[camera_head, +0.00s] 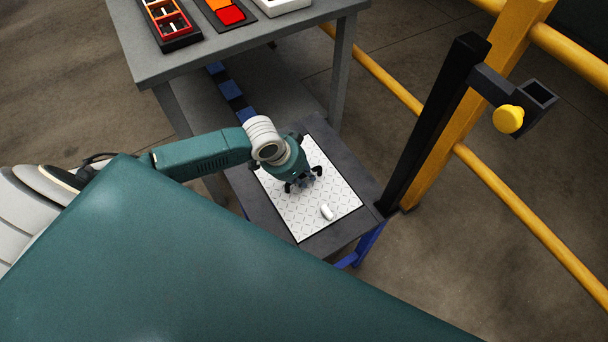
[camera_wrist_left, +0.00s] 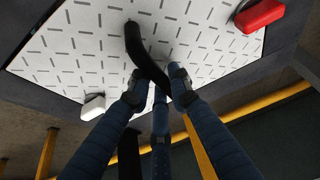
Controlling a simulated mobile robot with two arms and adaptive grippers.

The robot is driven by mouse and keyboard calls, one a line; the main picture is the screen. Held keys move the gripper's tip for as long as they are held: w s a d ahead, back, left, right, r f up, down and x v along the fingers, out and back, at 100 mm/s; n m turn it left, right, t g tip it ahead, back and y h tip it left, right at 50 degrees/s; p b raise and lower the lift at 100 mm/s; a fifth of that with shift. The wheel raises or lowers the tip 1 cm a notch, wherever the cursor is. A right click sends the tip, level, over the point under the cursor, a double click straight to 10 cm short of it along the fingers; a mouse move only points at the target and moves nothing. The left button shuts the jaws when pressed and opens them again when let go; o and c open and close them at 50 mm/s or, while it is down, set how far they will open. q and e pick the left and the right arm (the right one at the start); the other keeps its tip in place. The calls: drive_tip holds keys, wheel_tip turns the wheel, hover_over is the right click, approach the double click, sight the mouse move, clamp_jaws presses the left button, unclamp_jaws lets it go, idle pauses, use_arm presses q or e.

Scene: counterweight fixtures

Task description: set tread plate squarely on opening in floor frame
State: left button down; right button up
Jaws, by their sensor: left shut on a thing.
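The tread plate (camera_head: 336,190) is a white sheet with a dash pattern. In the head view it lies over the dark grey floor frame (camera_head: 352,235), its edges roughly along the frame's. I cannot tell whether it rests on the frame or hangs just above it. My left gripper (camera_head: 304,181) is over the plate's middle. In the left wrist view the plate (camera_wrist_left: 85,45) fills the top, and my left gripper (camera_wrist_left: 157,88) is shut on a black curved handle (camera_wrist_left: 137,45) on it. The opening is hidden under the plate. My right gripper is not in view.
A small white block (camera_head: 327,212) and, in the wrist view, a red one (camera_wrist_left: 260,15) sit at the plate. A grey table (camera_head: 215,52) with trays stands behind. A black post (camera_head: 430,125) and yellow rails (camera_head: 510,195) stand right of the frame.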

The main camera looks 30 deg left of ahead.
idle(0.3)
use_arm(q)
drive_tip(key=c, duration=1.5)
unclamp_jaws()
drive_tip(key=shift+s, duration=0.1)
drive_tip(key=v, duration=1.2)
